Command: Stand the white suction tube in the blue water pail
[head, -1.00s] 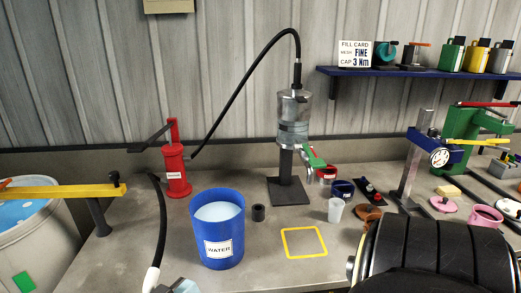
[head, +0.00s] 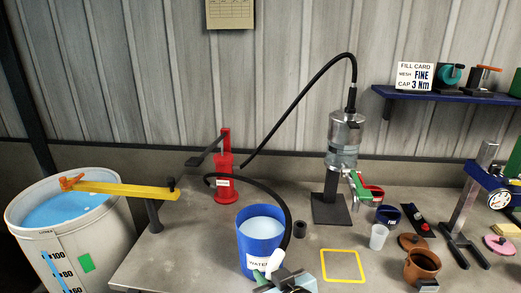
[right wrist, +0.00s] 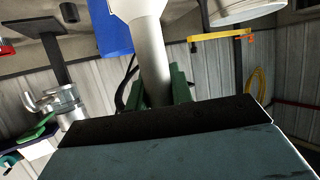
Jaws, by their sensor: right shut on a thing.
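The blue water pail (head: 243,247) stands upright on the bench with light blue water inside and a WATER label on its front. The white suction tube (head: 273,261) is on the end of a black hose that runs from the red pump (head: 225,187) past the pail's right side. In the head view the tube overlaps the pail's front right. I cannot tell its height over the rim. My right gripper (head: 284,280) is shut on the tube. The right wrist view shows the tube (right wrist: 152,55) between the fingers (right wrist: 165,92), beside the blue pail (right wrist: 110,28). My left gripper is not in view.
A metal column on a stand (head: 333,207) is behind to the right. A large drum (head: 98,240) stands left.

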